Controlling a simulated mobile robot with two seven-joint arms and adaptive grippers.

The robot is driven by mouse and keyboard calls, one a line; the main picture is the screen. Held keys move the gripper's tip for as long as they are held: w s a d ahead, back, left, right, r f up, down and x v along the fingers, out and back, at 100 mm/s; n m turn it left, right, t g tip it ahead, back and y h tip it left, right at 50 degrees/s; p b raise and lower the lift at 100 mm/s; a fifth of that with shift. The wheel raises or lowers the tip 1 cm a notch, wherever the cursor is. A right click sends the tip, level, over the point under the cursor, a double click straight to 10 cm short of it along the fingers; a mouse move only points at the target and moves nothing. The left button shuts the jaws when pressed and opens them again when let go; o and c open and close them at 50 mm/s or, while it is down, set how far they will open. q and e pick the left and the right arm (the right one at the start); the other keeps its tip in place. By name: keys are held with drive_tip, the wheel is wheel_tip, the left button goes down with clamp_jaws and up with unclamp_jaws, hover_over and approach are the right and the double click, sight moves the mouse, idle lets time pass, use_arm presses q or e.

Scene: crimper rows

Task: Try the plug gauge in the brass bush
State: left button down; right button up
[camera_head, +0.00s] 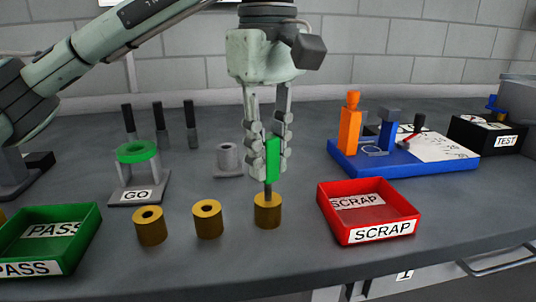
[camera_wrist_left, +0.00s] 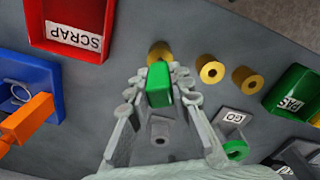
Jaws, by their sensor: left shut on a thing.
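My left gripper (camera_head: 268,172) is shut on the green handle of the plug gauge (camera_head: 273,158), which hangs upright. The gauge's grey pin points down at the rightmost brass bush (camera_head: 267,212) and meets its top; I cannot tell how far it is inside the bore. In the left wrist view the green handle (camera_wrist_left: 159,85) sits between the fingers and partly covers this bush (camera_wrist_left: 158,50). Two more brass bushes, the middle one (camera_head: 207,220) and the left one (camera_head: 151,227), stand upright on the bench to the left, holes up. My right gripper is not in view.
A red SCRAP tray (camera_head: 350,226) lies close right of the bush, a green PASS tray (camera_head: 75,245) at left. A GO stand (camera_head: 150,183) with a green ring, a grey holder (camera_head: 228,160) and black pegs (camera_head: 162,125) stand behind. A blue fixture (camera_head: 360,165) is back right.

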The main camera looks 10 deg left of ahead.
use_arm(q)
drive_tip(key=shift+r, duration=0.15)
drive_tip(key=shift+r+p, duration=2.15)
drive_tip(key=shift+r, duration=0.35)
